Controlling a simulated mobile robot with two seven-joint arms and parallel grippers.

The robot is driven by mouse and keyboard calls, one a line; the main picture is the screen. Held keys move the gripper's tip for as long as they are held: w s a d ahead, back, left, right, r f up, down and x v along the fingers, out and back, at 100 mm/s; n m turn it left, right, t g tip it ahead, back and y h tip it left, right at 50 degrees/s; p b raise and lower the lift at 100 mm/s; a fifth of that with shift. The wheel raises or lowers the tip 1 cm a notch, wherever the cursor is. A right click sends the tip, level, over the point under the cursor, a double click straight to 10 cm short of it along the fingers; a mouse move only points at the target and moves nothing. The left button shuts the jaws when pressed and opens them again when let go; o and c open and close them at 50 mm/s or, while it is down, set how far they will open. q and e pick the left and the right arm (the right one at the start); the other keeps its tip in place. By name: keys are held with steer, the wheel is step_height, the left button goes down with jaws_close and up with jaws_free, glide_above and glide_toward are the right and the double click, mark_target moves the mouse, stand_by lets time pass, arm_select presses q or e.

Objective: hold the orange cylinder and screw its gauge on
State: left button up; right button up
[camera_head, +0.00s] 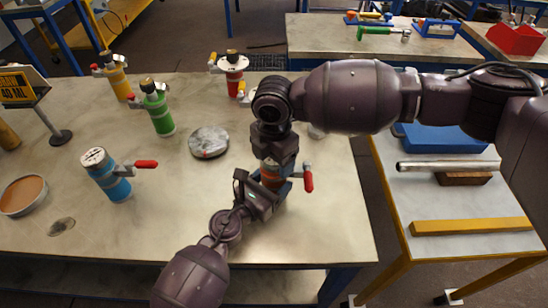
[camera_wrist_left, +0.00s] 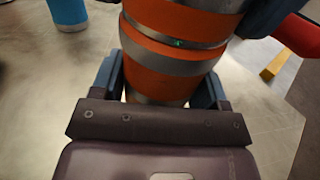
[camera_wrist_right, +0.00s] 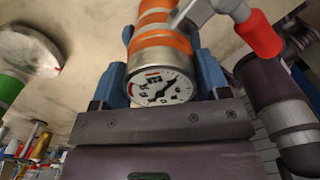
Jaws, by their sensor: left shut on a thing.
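The orange cylinder (camera_head: 270,172) stands at the table's right front, banded in grey, with a red-handled valve (camera_head: 308,179) on its right. My left gripper (camera_head: 262,192) is shut on its body; the left wrist view shows the orange body (camera_wrist_left: 170,65) between the blue fingers (camera_wrist_left: 160,90). My right gripper (camera_head: 273,155) points down over its top. In the right wrist view the white-faced gauge (camera_wrist_right: 161,87) lies between the right fingers (camera_wrist_right: 160,85), in line with the cylinder's end (camera_wrist_right: 158,40), and the fingers appear closed on its sides. The joint between gauge and cylinder is not clear.
Blue (camera_head: 110,176), green (camera_head: 158,110), yellow (camera_head: 116,77) and red (camera_head: 232,75) vessels stand left and behind. A grey disc (camera_head: 208,142) lies at mid-table. A side table (camera_head: 460,205) with a metal tube (camera_head: 448,166) stands right.

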steer(key=shift+c, duration=1.1)
steer(key=o, duration=1.1)
step_height(320, 180, up, 12)
steer(key=shift+r, duration=0.1)
arm_select(q)
steer(key=o, duration=1.8)
